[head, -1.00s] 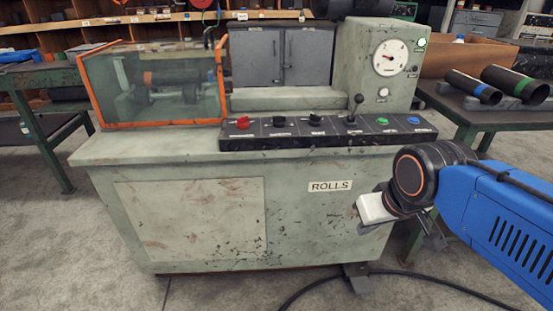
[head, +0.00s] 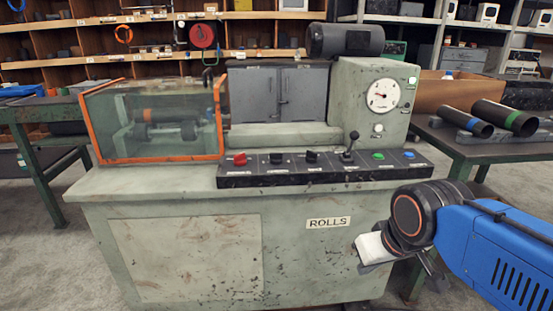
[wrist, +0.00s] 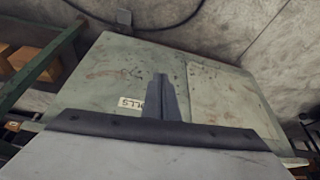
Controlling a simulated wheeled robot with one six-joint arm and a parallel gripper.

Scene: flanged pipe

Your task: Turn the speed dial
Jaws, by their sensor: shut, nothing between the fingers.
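A dark control panel (head: 325,169) runs along the front of the grey-green rolls machine (head: 330,240). From left to right it carries a red knob (head: 240,158), two black knobs (head: 276,158) (head: 311,157), a black lever (head: 350,146), a green button (head: 378,155) and a blue button (head: 408,154). The labels are too small to read, so I cannot tell which black knob is the speed dial. My gripper (head: 436,274) is below and right of the panel, apart from it. In the wrist view its fingers (wrist: 159,100) are shut and empty, before the machine's front.
A round gauge (head: 383,95) with a small white light (head: 412,80) sits on the upright housing. An orange-framed clear guard (head: 155,120) covers the rollers at left. A table with pipes (head: 478,127) stands at right. Air in front of the panel is clear.

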